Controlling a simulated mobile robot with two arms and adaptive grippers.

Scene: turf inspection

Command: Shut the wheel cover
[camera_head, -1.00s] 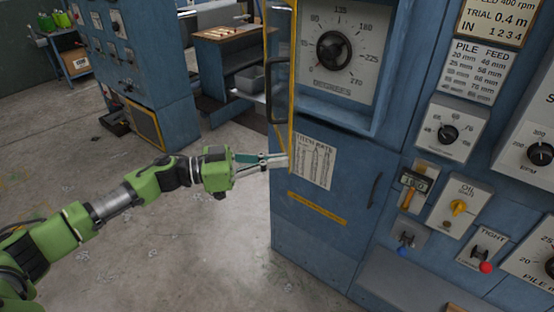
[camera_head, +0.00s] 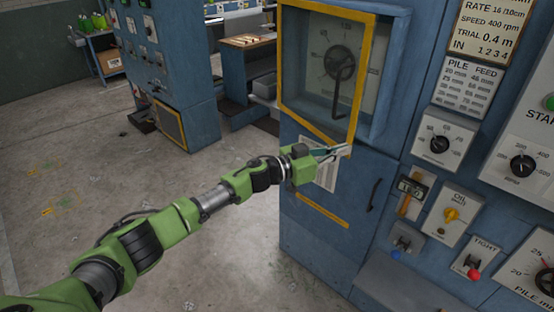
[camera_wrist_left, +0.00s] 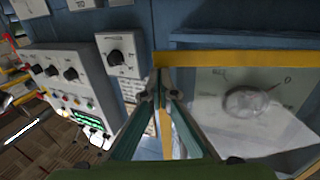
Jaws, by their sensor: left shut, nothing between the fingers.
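The wheel cover (camera_head: 318,133) is a clear pane in a yellow frame, hinged at its left side on a blue cabinet. It stands partly open, its free right edge out from the housing. Behind it are the dial and dark handwheel (camera_head: 340,64). My left gripper (camera_head: 345,151) is shut and empty, its tips at the frame's lower right corner. In the left wrist view the closed fingertips (camera_wrist_left: 159,88) meet beside the yellow frame (camera_wrist_left: 240,58); I cannot tell whether they touch it. My right gripper is in neither view.
The blue housing rim (camera_head: 393,75) lies right of the cover. Below are a dark cabinet handle (camera_head: 374,195) and a paper sheet partly behind my gripper. Knobs and levers, including a yellow oil knob (camera_head: 452,214), fill the right panel. The floor at left is clear.

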